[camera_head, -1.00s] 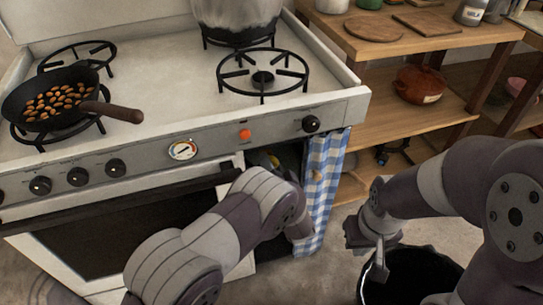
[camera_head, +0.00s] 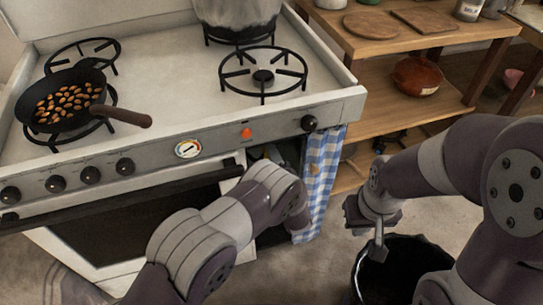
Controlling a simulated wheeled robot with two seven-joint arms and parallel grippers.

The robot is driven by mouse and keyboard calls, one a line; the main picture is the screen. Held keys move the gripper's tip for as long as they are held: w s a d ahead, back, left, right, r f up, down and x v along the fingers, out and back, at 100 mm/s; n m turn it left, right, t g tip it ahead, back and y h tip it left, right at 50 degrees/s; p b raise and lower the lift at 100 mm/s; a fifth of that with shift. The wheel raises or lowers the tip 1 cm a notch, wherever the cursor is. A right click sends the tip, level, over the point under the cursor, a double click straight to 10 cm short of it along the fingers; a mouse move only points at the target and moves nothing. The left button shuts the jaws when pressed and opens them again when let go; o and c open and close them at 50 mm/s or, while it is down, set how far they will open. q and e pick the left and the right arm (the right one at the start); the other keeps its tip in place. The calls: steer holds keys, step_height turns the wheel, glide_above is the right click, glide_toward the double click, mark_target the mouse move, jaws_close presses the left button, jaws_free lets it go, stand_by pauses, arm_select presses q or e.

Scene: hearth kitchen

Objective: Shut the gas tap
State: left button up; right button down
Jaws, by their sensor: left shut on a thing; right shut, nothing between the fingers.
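The gas tap itself cannot be made out. A small grey and yellow shape (camera_head: 266,154) shows in the dark opening beside the oven, but I cannot tell what it is. A blue-and-white checked curtain (camera_head: 321,185) hangs at the right side of this opening. My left arm reaches up to the opening, and its far end bends down by the curtain. My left gripper is hidden behind the arm and curtain. My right gripper (camera_head: 377,250) is shut and empty, pointing down over the rim of a black bin.
The white stove (camera_head: 180,100) has front knobs, an orange-red light (camera_head: 247,133) and a gauge (camera_head: 188,149). A pan of brown pieces (camera_head: 66,98) and a large pot (camera_head: 238,14) stand on it. The black bin (camera_head: 400,270) and wooden shelf (camera_head: 440,65) are at right.

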arm_select(q)
steer(key=shift+a+f+m, duration=0.15)
steer(key=shift+m, duration=0.35)
stand_by(0.3)
steer(key=o, duration=1.1)
steer(key=shift+c, duration=0.2)
steer(key=p+v, duration=0.2)
steer(key=v, duration=1)
steer(key=shift+s+p, duration=0.35)
steer(key=shift+s, duration=0.05)
